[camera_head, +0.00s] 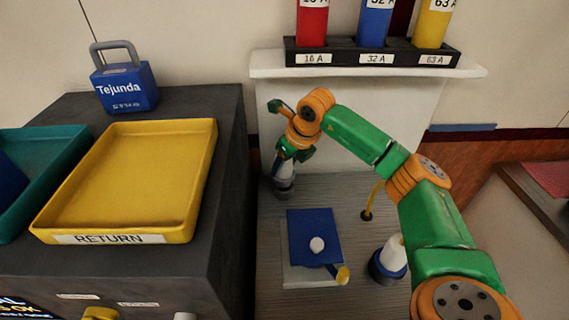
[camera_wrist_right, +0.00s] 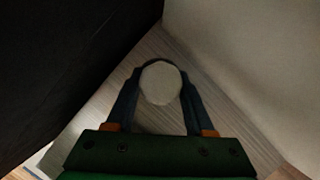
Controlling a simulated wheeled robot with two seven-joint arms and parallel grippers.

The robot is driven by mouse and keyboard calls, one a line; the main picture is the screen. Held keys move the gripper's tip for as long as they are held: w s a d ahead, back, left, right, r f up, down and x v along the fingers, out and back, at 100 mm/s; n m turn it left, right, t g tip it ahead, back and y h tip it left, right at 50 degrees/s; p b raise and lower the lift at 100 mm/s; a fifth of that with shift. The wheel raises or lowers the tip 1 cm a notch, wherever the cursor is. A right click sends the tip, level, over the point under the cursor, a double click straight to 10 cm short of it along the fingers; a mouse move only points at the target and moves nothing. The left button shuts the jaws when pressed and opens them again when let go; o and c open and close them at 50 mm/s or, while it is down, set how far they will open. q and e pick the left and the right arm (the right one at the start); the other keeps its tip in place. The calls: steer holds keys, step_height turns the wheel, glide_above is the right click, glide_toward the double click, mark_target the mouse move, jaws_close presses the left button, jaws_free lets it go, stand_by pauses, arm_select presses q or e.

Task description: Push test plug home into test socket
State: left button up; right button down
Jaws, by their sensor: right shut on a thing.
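My right gripper (camera_head: 284,160) reaches down at the far end of the grey ribbed surface, beside the dark cabinet. It is shut on a pale, round-topped thing, which I take to be the test plug (camera_head: 286,174). In the right wrist view the plug's round pale end (camera_wrist_right: 160,83) sits between the two dark fingers. Just below the plug is a grey, round base (camera_head: 284,188), possibly the test socket. The gripper partly hides this spot, and I cannot tell how deep the plug sits. My left gripper is not in view.
A white cone in a dark blue base (camera_head: 382,268) stands near my right arm. A blue plate (camera_head: 302,226) with a white knob lies left of it. The yellow RETURN tray (camera_head: 140,170) and blue padlock (camera_head: 124,90) are on the cabinet.

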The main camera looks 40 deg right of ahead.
mark_target(290, 167)
steer(key=shift+f+b, duration=1.5)
steer(key=shift+f, duration=0.35)
steer(key=shift+c, duration=1)
jaws_free()
steer(key=b+v, duration=0.1)
steer(key=v, duration=0.6)
steer(key=shift+s+r, duration=0.1)
steer(key=shift+r, duration=0.05)
